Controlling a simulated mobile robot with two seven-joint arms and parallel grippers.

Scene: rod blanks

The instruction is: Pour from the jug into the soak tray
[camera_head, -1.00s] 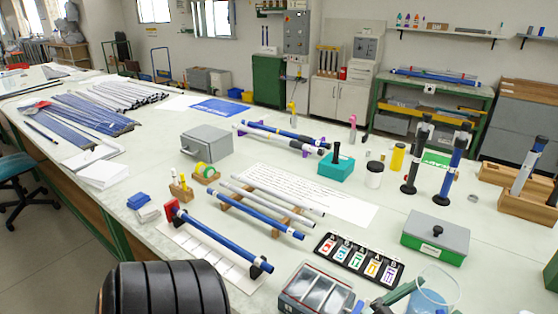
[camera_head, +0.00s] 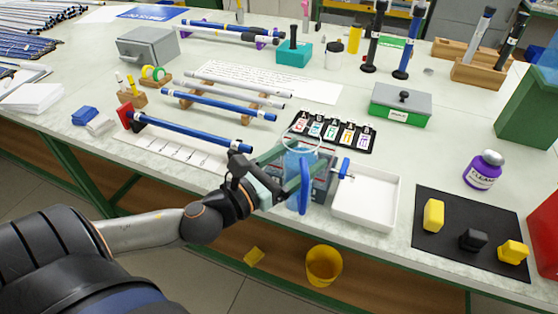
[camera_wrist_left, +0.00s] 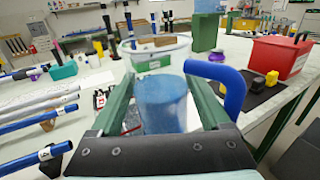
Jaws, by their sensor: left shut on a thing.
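The jug (camera_head: 293,163) is a clear vessel with blue liquid and a blue handle. My left gripper (camera_head: 286,172) is shut on it, with green fingers along its sides. The jug looks roughly upright, in front of the dark clear-lidded case, which it partly hides. The left wrist view shows the jug (camera_wrist_left: 163,105) between the two fingers (camera_wrist_left: 160,100), its handle at the right. The white, shallow, rectangular soak tray (camera_head: 367,197) lies on the bench just right of the jug and looks empty. My right gripper is not in view.
A blue-handled item (camera_head: 343,168) stands by the tray's back left corner. A black mat (camera_head: 460,210) with yellow and black blocks lies right of the tray. A card of coloured tags (camera_head: 330,131) lies behind the jug. A blue rod on a rack (camera_head: 190,131) lies left.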

